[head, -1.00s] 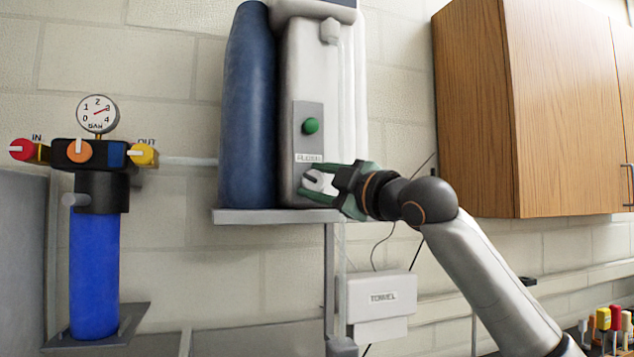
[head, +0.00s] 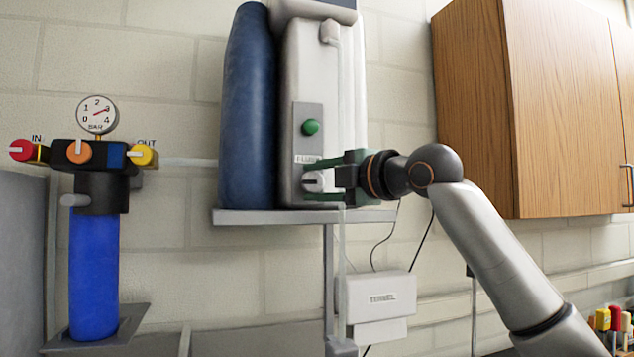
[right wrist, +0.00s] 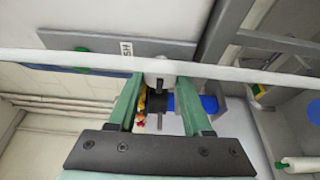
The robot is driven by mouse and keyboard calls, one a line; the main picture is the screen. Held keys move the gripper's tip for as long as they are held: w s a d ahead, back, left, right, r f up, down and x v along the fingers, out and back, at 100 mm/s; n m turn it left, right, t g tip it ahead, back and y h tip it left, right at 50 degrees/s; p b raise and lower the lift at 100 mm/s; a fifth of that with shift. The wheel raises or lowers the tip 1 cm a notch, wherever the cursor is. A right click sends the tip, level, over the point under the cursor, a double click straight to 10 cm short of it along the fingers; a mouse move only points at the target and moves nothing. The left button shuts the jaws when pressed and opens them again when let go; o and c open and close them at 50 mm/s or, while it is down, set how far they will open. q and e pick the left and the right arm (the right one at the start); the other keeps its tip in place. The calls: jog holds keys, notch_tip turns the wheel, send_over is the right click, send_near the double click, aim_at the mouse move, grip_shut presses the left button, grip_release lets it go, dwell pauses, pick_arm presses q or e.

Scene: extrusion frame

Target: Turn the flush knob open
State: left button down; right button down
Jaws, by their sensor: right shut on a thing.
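The flush knob (head: 314,182) is a small white knob with a dark pointer mark, low on the front of the white wall unit (head: 300,60), under a label. My right gripper (head: 322,180) comes from the right, with its green fingers above and below the knob, shut on it. In the right wrist view the knob (right wrist: 158,72) sits between the two green fingertips (right wrist: 158,88). In the head view the dark pointer mark lies about level. My left gripper is not in view.
A green button (head: 311,127) sits above the knob. A blue tank (head: 248,110) stands beside the unit on a grey shelf (head: 270,217). A towel box (head: 380,296) hangs below. A blue filter with a gauge (head: 97,114) is at left; a wooden cabinet (head: 475,110) is at right.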

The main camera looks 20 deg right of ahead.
jog(key=shift+c, duration=1.7)
grip_release()
jog(key=b+v, duration=0.3)
jog(key=v, duration=0.9)
jog(key=shift+s+b, duration=0.25)
jog(key=shift+b, duration=0.1)
jog(key=shift+d, duration=0.15)
